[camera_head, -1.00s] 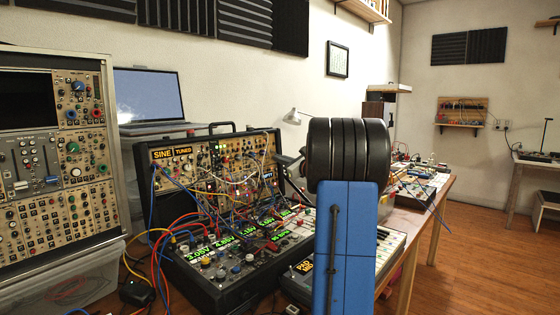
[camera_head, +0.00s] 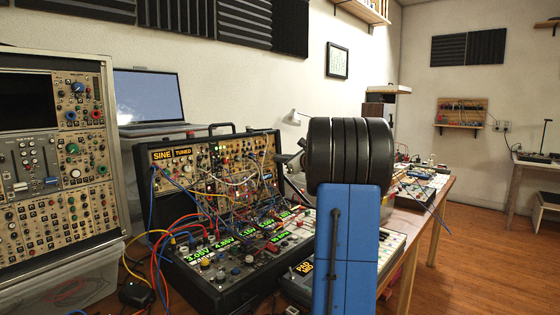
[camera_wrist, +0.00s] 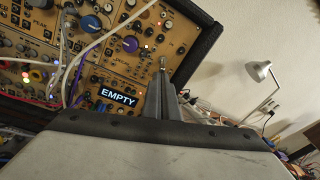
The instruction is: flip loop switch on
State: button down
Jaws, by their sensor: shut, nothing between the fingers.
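The loop switch cannot be singled out; the panel controls are too small to read. A modular synth case (camera_head: 205,131) full of knobs, jacks and patch cables stands left of my arm in the head view. In the wrist view its tan panel (camera_wrist: 113,62) fills the upper left, with blue knobs and a small display reading EMPTY (camera_wrist: 118,96). My gripper (camera_wrist: 164,78) is shut and empty, its fingers pointing at the panel's lower right part, near the dark case edge. A small metal piece shows at the fingertips; contact cannot be told. In the head view my arm mostly hides the gripper.
White and purple cables (camera_wrist: 92,47) cross the panel left of my fingers. A desk lamp (camera_wrist: 259,72) stands to the right. A tall synth rack (camera_head: 62,150) and a laptop (camera_head: 148,98) are at the left. Bare floor (camera_head: 480,250) lies at the right.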

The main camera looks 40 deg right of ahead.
jog(key=r+g, duration=0.1)
jog(key=g, duration=0.1)
jog(key=r+g, duration=0.1)
jog(key=g, duration=0.1)
jog(key=shift+s, duration=0.2)
dwell(0.3)
jog(key=shift+r, duration=0.2)
jog(key=shift+r, duration=0.8)
